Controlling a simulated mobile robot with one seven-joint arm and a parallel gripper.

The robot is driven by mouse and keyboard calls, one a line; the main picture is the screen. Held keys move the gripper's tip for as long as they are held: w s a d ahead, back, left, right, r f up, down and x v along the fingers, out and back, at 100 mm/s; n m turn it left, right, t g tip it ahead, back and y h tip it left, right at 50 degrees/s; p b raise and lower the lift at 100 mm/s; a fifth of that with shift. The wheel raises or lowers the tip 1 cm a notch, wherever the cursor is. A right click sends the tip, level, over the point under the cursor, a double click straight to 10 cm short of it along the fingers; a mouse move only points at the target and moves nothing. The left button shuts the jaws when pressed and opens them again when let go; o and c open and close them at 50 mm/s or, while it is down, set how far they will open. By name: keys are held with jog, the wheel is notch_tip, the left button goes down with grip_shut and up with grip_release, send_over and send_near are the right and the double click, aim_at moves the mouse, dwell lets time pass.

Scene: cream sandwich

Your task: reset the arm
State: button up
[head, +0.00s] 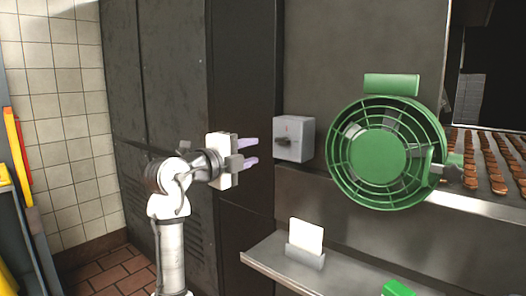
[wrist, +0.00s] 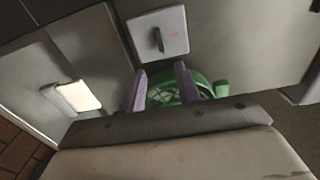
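My gripper (head: 250,153) is raised at mid-height in the head view, with its purple fingers pointing right. The two fingers are apart with nothing between them. In the wrist view the gripper (wrist: 160,88) also shows its fingers spread, with a green fan behind them. A grey switch box (head: 294,138) with a dark knob is on the wall just right of the fingertips, which look apart from it. It also shows at the top of the wrist view (wrist: 158,32).
A green caged fan (head: 385,155) is mounted right of the switch box. Below, a metal shelf (head: 275,262) carries a white card in a holder (head: 306,243). A conveyor with rows of brown biscuits (head: 490,160) is at right. Dark cabinets (head: 165,100) stand behind my arm.

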jog(key=shift+v, duration=0.95)
